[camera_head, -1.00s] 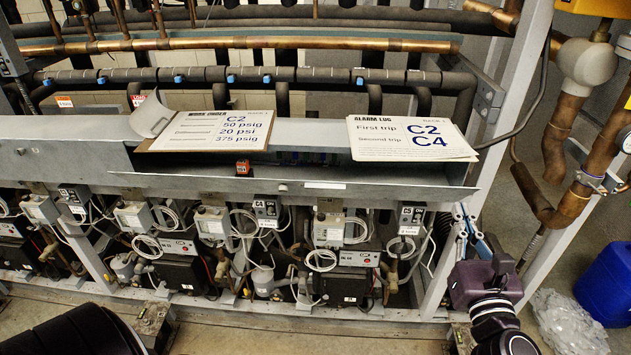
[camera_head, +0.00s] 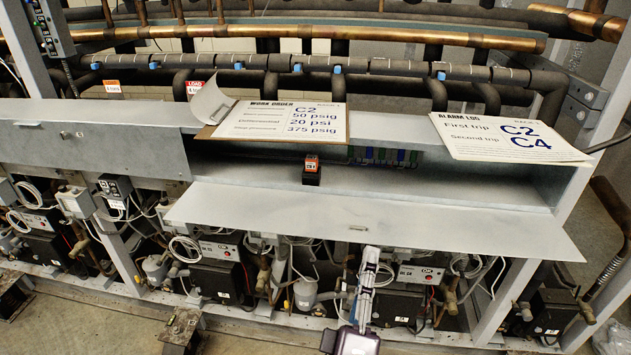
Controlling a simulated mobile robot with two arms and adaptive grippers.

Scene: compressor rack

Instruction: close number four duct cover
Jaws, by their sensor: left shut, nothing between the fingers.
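The open duct cover (camera_head: 420,222) is a long pale grey flap along the front of the grey duct, sticking out below its opening. A small latch or knob (camera_head: 358,227) sits near its front edge. No number four is readable on it. My left gripper (camera_head: 370,256) is at the bottom middle, pointing up, with its fingers shut and empty. Its fingertips show just below the cover's front edge; I cannot tell whether they touch it. My right gripper is not in view.
Inside the open duct stands a small black block with an orange label (camera_head: 311,170). A work order board (camera_head: 285,122) and alarm log sheets (camera_head: 510,138) lie across the duct top. A closed duct panel (camera_head: 90,150) is at the left. Compressors and wiring fill the rack below.

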